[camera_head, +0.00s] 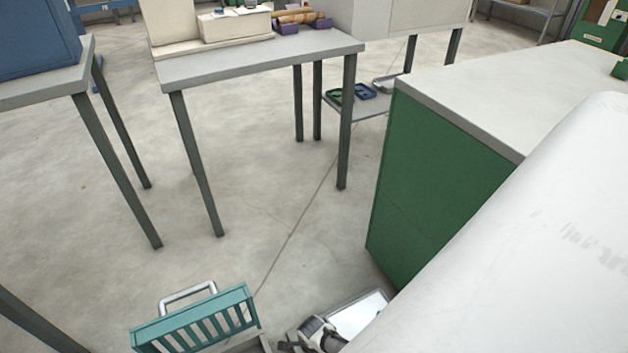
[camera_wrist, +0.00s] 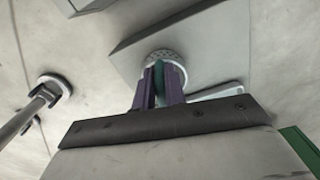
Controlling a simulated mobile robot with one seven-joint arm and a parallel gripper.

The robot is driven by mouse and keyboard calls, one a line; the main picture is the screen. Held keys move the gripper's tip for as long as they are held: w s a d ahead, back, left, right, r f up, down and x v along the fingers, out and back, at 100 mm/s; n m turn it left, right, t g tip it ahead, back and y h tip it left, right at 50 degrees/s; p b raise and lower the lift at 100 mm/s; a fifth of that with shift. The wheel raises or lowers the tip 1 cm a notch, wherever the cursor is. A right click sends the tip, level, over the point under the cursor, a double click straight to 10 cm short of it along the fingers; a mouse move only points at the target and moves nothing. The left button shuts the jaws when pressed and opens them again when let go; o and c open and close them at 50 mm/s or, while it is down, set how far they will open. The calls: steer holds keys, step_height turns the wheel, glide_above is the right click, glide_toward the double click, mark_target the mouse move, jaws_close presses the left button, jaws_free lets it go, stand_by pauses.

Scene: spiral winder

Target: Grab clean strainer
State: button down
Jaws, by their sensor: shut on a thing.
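In the wrist view, my gripper (camera_wrist: 159,76) has its two purple fingers closed on a narrow dark green piece. A round grey, mesh-like rim, which looks like the strainer (camera_wrist: 163,55), shows just beyond the fingertips, over a flat grey surface. The green piece appears to be part of it. I cannot tell whether the strainer touches that surface. A second grey round piece on a metal rod (camera_wrist: 52,88) is at the left, apart from my gripper. In the head view, neither the strainer nor my fingers can be made out.
In the head view, a teal slatted rack with a metal handle (camera_head: 197,316) is at bottom left, beside a light tray (camera_head: 362,312). A green cabinet (camera_head: 430,180) stands at right. A grey table (camera_head: 250,62) stands farther back, with bare floor (camera_head: 270,200) between.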

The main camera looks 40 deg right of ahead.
step_height(320, 180, up, 19)
steer(key=p, duration=1.8)
steer(key=shift+p, duration=0.4)
